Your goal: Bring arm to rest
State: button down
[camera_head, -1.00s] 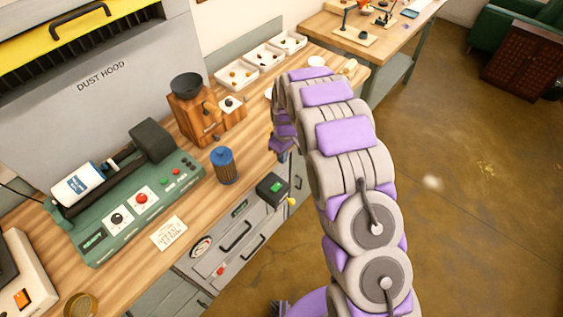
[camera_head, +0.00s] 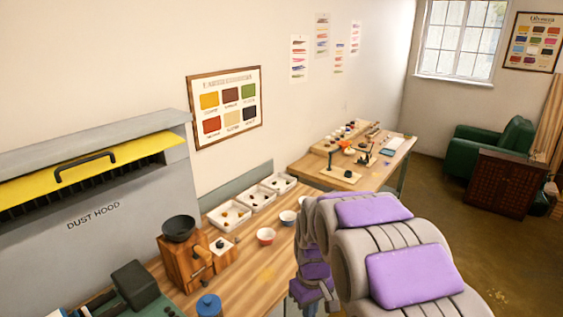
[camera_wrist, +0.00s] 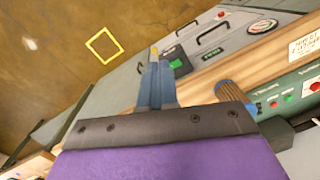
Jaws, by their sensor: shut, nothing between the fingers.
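My arm (camera_head: 390,250), grey with purple pads, rises at the lower right of the head view, beside the workbench. It bends over, and its far end hangs down at the bench's right edge. In the wrist view my gripper (camera_wrist: 157,68) has its blue fingers together with nothing held. The fingertips point toward the bench's grey front and the floor. In the head view the fingers cannot be made out.
The workbench (camera_head: 255,278) holds a wooden grinder (camera_head: 190,262), white trays (camera_head: 229,215), small bowls (camera_head: 265,236) and a blue-lidded jar (camera_head: 208,305). A dust hood (camera_head: 95,210) stands left. A yellow square outline (camera_wrist: 103,45) lies on clear floor.

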jog(key=s+d+r+m, duration=0.2)
jog(key=s, duration=0.8)
jog(key=s+d+r+m+b, duration=0.1)
jog(key=s+d+r+m, duration=0.1)
jog(key=s, duration=0.7)
jog(key=s+d+r+m+b, duration=0.1)
jog(key=s+d+r+m, duration=0.1)
jog(key=s, duration=0.8)
jog(key=shift+s+d+g, duration=0.35)
jog(key=shift+d+g, duration=0.05)
jog(key=shift+d, duration=0.2)
jog(key=shift+r, duration=0.1)
